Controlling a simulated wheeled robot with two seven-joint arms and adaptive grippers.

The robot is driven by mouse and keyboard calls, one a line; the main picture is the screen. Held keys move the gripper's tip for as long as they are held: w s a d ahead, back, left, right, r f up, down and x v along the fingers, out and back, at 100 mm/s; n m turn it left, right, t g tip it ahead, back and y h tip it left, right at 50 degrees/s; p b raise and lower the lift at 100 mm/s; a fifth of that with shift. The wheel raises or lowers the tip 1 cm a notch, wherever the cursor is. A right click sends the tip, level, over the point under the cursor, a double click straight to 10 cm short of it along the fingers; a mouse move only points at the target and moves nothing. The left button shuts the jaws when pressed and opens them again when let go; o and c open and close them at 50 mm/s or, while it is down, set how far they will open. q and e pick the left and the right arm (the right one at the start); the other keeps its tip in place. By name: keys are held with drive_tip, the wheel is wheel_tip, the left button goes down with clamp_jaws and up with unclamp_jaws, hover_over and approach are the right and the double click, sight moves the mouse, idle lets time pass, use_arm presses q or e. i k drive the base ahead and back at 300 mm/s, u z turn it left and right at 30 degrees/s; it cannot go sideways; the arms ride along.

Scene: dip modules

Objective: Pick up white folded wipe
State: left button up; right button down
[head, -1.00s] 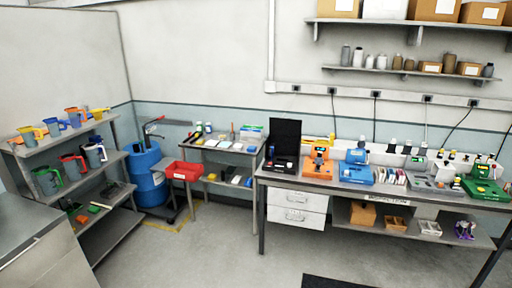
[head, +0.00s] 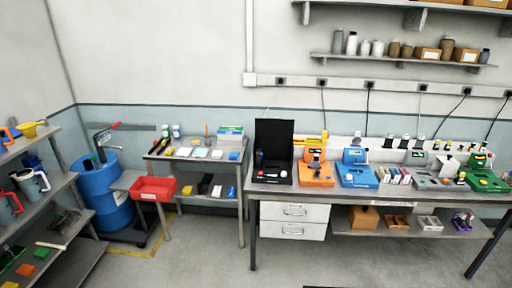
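Several small pale flat items lie on the top of the small grey side table (head: 161,157) left of the long bench. One white flat piece (head: 201,153) near the middle of that top could be the white folded wipe, but it is too small to tell. Another white piece (head: 216,190) shows on the table's lower shelf, also too small to identify. Neither of my grippers is in view.
A red bin (head: 153,189) sticks out at the side table's left, beside a blue barrel (head: 103,193). The long bench (head: 340,190) with orange, blue and green devices stands right. A shelf rack (head: 62,192) stands left. The floor (head: 215,262) in front is clear.

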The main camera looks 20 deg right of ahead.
sight(216, 155)
drive_tip(key=z, duration=0.15)
drive_tip(key=i, duration=1.15)
drive_tip(key=z, duration=0.05)
